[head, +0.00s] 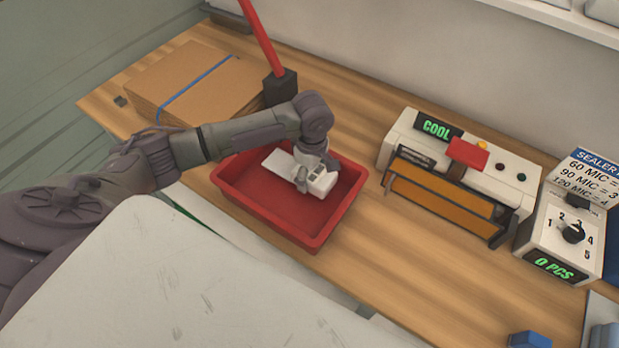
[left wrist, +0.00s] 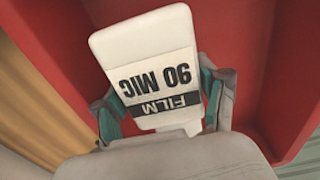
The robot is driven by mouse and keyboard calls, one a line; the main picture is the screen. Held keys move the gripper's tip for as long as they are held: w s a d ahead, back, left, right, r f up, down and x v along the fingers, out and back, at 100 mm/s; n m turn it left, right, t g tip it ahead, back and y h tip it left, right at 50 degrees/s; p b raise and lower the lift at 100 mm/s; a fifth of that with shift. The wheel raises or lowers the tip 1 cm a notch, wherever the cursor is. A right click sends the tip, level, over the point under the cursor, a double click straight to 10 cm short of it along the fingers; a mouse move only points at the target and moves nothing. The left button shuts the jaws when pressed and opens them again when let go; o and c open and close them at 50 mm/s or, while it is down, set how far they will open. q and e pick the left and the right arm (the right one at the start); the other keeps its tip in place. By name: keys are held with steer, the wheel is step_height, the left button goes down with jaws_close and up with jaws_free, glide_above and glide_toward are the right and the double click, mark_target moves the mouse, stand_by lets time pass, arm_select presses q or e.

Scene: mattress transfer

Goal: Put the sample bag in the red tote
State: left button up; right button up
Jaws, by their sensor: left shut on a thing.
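The sample bag (head: 277,161) is a small white packet over the red tote's inside in the head view. In the left wrist view the bag (left wrist: 150,62) shows a label reading "FILM 90 MIC". My left gripper (head: 308,184) is shut on the bag, with one finger on each side of it in the left wrist view (left wrist: 162,98). The red tote (head: 327,232) is a shallow open tray on the wooden bench. The gripper and bag are within its rim as seen from above. I cannot tell whether the bag touches the floor of the tote. My right gripper is not in view.
A sealer (head: 445,190) showing "COOL" stands right of the tote, with a dial box (head: 562,235) reading "0 PCS" beside it. Flat cardboard (head: 190,80) with a blue band lies at the back left. A blue block (head: 530,340) is at the front right.

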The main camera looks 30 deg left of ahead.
arm_select(q)
steer(key=shift+f, duration=1.8)
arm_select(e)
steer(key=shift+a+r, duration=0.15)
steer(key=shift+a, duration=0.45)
arm_select(q)
steer(key=o, duration=1)
steer(key=shift+c, duration=0.2)
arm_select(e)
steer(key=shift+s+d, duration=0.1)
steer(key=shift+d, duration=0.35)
arm_select(q)
steer(key=shift+r, duration=0.5)
step_height(320, 180, up, 10)
steer(key=shift+d+r+b, duration=0.1)
steer(key=shift+r+b, duration=0.15)
steer(key=shift+b, duration=0.3)
steer(key=shift+r, duration=0.35)
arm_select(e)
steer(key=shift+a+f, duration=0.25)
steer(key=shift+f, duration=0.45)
